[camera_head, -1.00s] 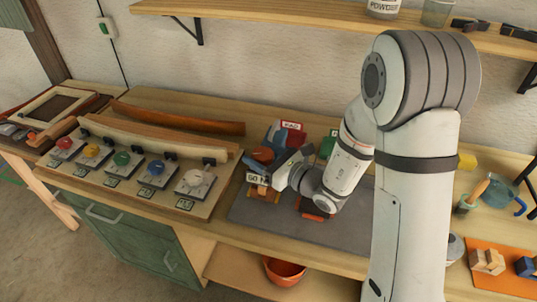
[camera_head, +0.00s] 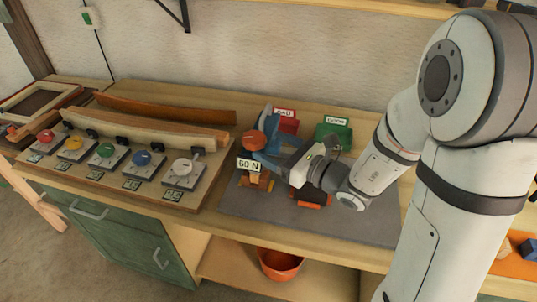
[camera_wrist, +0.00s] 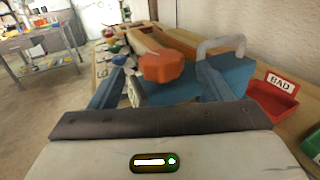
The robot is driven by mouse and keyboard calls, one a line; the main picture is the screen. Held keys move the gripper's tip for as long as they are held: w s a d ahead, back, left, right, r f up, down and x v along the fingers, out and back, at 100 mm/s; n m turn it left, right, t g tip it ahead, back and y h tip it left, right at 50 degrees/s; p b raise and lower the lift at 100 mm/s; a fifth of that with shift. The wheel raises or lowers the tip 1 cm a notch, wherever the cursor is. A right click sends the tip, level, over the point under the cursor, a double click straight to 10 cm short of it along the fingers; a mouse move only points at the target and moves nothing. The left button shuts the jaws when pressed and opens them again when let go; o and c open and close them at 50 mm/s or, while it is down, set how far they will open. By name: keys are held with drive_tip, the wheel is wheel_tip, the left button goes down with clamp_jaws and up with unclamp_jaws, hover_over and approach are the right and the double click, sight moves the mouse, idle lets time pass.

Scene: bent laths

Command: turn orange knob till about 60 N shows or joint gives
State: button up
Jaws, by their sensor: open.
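In the wrist view the knob (camera_wrist: 162,66) shows ahead, between the two blue-grey fingers. My gripper (camera_head: 268,150) is open and reaches the stand from the right, close to the knob; contact cannot be told. A card reading "60 N" (camera_head: 249,165) stands at the front of the stand. Wooden pieces (camera_head: 256,180) show below the card. The joint and any force reading are hidden or too small to read.
A red BAD bin (camera_head: 287,123) and a green bin (camera_head: 333,136) stand behind my arm. A board with several coloured dials (camera_head: 108,155) and bent laths (camera_head: 165,107) lie to the left. An orange-handled tool (camera_head: 310,204) lies on the mat (camera_head: 260,210), whose front is clear.

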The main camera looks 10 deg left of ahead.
drive_tip(key=shift+s+d+f+b, duration=0.1)
drive_tip(key=shift+s+d+b, duration=0.35)
drive_tip(key=shift+b, duration=0.65)
drive_tip(key=shift+d, duration=0.1)
drive_tip(key=s+d+f+n+g+h, duration=0.1)
drive_tip(key=s+f+n+g+h, duration=0.15)
drive_tip(key=s+n+g, duration=0.4)
drive_tip(key=s+d+f+n+g+h, duration=0.1)
drive_tip(key=s+d+n+g+h, duration=0.15)
drive_tip(key=s+n, duration=0.55)
drive_tip(key=d+n+t+h, duration=0.2)
drive_tip(key=d+n+h, duration=0.7)
drive_tip(key=d, duration=0.6)
drive_tip(key=shift+d+r+t+h, duration=0.25)
drive_tip(key=shift+r+t+h, duration=0.1)
drive_tip(key=shift+h, duration=0.45)
drive_tip(key=shift+s+n, duration=0.15)
drive_tip(key=shift+n, duration=0.1)
